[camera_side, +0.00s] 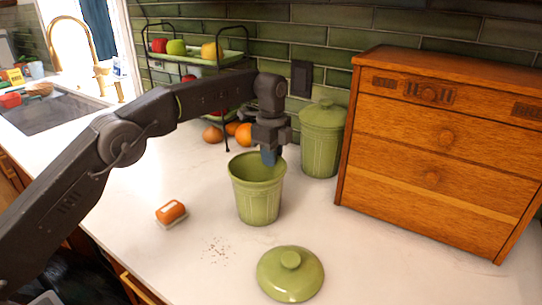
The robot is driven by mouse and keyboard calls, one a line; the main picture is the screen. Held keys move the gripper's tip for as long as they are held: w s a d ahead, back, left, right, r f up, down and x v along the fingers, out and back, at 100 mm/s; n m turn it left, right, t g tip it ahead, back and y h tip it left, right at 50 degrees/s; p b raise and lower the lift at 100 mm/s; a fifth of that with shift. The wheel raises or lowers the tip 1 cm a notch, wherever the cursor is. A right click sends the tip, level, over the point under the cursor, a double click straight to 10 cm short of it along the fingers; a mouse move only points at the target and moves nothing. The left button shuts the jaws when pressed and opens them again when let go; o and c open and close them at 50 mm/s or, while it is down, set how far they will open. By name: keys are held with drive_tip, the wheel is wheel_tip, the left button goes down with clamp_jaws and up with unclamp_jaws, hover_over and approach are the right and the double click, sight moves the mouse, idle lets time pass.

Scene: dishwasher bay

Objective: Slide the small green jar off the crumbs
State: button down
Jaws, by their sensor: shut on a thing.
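The small green jar (257,205) stands upright and open on the white counter. My gripper (269,157) points down at the jar's back right rim and is shut on its wall; one blue fingertip shows inside the mouth. The other finger is hidden. The crumbs (216,248) lie scattered on bare counter in front and to the left of the jar, apart from its visible base. A green lid (290,275) with a knob lies on the counter in front of the jar.
A lidded green jar (320,145) stands close behind on the right, beside a wooden drawer chest (440,150). An orange and white sponge or brush (171,213) lies to the left. A fruit rack (228,58) stands behind.

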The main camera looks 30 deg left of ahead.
drive_tip(key=c, duration=1.1)
unclamp_jaws()
drive_tip(key=shift+o, duration=0.2)
drive_tip(key=shift+r, duration=1.8)
drive_tip(key=shift+a+r, duration=0.15)
drive_tip(key=shift+r, duration=0.15)
drive_tip(key=s+a+r, duration=0.3)
drive_tip(key=a+r, duration=0.3)
drive_tip(key=a, duration=0.4)
drive_tip(key=shift+s+a+r, duration=0.35)
drive_tip(key=shift+a+r, duration=0.05)
